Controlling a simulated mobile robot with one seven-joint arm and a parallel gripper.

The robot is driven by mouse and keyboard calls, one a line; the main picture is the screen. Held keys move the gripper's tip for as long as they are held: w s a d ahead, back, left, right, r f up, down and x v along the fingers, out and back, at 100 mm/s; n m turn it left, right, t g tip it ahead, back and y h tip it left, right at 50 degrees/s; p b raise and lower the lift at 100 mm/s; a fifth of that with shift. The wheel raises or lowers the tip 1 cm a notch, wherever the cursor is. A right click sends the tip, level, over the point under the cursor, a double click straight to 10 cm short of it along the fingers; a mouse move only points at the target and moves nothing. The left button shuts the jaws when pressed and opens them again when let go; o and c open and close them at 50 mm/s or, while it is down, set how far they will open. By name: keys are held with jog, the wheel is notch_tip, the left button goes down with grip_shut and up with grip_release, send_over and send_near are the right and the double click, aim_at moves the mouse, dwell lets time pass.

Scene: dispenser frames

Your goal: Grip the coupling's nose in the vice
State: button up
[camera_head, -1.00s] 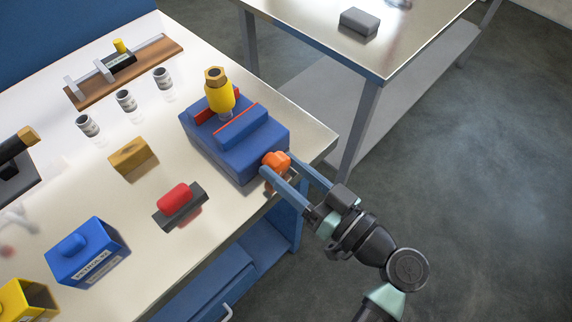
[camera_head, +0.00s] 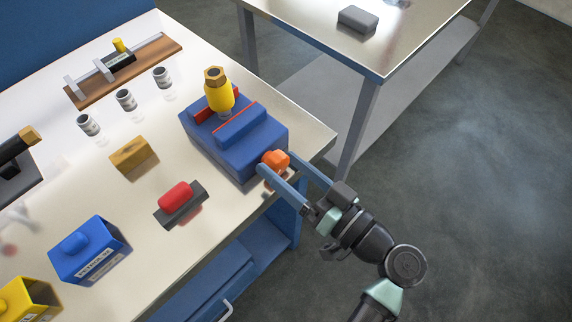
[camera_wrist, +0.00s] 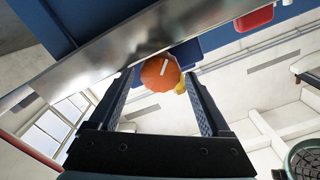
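The blue vice (camera_head: 240,150) stands at the bench's right edge, with red-edged jaws on top. The coupling (camera_head: 219,97), a yellow body with a brass hex top, stands upright at the jaws. Its nose points down between them and is mostly hidden; I cannot tell whether the jaws touch it. The vice's orange knob (camera_head: 275,160) is on its near right side. My gripper (camera_head: 277,161) is at this knob with one finger on either side. In the wrist view the knob (camera_wrist: 160,73) lies between the tips of the open fingers (camera_wrist: 158,76), with gaps visible.
A red piece on a dark block (camera_head: 180,204), a tan block (camera_head: 134,156) and a blue box (camera_head: 90,252) stand left of the vice. Several small cylinders (camera_head: 126,99) and a wooden fixture (camera_head: 125,72) are behind. Another table (camera_head: 345,45) stands beyond a gap.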

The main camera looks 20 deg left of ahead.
dwell(0.5)
jog(key=b+v, duration=0.1)
jog(key=v, duration=1.2)
jog(key=w+a+n+b, duration=0.1)
jog(key=a+b, duration=0.2)
jog(key=b, duration=0.2)
jog(key=w+a+n+b, duration=0.1)
jog(key=a+n+b, duration=0.1)
jog(key=a+b, duration=0.2)
jog(key=w+a+n+b, duration=0.1)
jog(key=a+n+b, duration=0.1)
jog(key=a+b, duration=0.2)
jog(key=shift+w+a+f+b, duration=0.15)
jog(key=shift+w+b, duration=0.25)
jog(key=shift+b, duration=1.3)
jog(key=shift+c, duration=0.2)
